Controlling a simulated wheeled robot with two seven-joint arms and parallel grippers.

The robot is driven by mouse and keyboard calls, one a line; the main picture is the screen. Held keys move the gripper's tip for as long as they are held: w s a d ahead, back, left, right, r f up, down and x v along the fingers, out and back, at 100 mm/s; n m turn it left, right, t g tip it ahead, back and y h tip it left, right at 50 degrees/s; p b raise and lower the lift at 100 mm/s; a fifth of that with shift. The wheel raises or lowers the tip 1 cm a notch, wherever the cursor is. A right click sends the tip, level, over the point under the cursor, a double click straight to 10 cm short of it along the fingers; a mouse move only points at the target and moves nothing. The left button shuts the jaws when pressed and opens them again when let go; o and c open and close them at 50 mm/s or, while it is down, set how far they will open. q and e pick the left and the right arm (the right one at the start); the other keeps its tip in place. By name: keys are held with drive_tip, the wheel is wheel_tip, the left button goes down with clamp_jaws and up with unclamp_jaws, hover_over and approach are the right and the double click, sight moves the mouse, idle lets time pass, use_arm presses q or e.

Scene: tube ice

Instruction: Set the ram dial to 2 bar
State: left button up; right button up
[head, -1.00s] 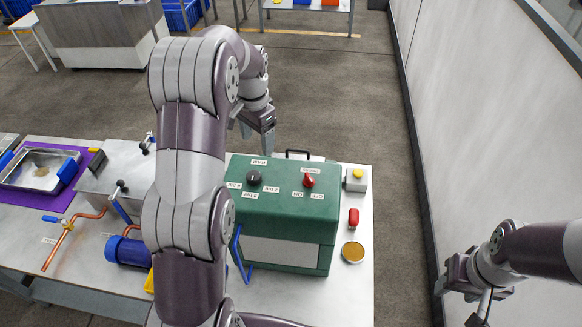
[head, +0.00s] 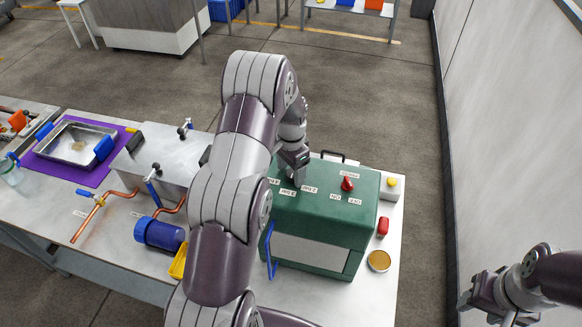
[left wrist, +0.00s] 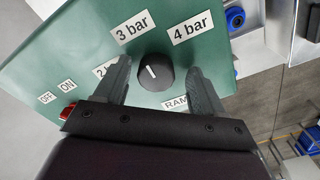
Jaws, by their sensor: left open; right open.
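The ram dial (left wrist: 160,77) is a round black knob with a white pointer line, on top of the green box (head: 312,224). In the left wrist view its line points up and slightly left, towards the "3 bar" label (left wrist: 132,27). The "4 bar" label (left wrist: 191,27) is to the right; the "2 bar" label (left wrist: 101,71) is partly hidden by a finger. My left gripper (left wrist: 157,68) is open, one finger on each side of the dial; I cannot tell whether they touch it. In the head view my left gripper (head: 294,168) hides the dial. My right gripper (head: 484,299) is open and empty.
A red ON/OFF switch (head: 347,184) sits on the same box top. A blue cylinder (head: 160,235) and a metal tray (head: 76,143) are to the left.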

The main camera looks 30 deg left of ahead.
use_arm(q)
drive_tip(key=shift+w+d, duration=0.15)
drive_tip(key=shift+d, duration=0.2)
drive_tip(key=c, duration=0.8)
drive_tip(key=shift+c, duration=1.3)
drive_tip(key=shift+a, duration=0.1)
use_arm(e)
drive_tip(key=shift+w+d+f, duration=0.1)
drive_tip(key=shift+d, duration=0.15)
use_arm(q)
drive_tip(key=shift+n, duration=0.3)
use_arm(e)
drive_tip(key=shift+f, duration=0.25)
use_arm(q)
drive_tip(key=shift+f+n+b, duration=0.15)
drive_tip(key=shift+n+b, duration=0.7)
drive_tip(key=shift+n, duration=0.05)
drive_tip(key=n+b, duration=0.1)
drive_tip(key=n, duration=0.2)
drive_tip(key=shift+n+b, duration=0.3)
drive_tip(key=shift+b, duration=0.1)
drive_tip(key=n+b, duration=0.1)
drive_tip(key=n, duration=0.2)
drive_tip(key=shift+n+b, duration=0.4)
drive_tip(key=shift+n, duration=1)
use_arm(e)
drive_tip(key=shift+f, duration=2.4)
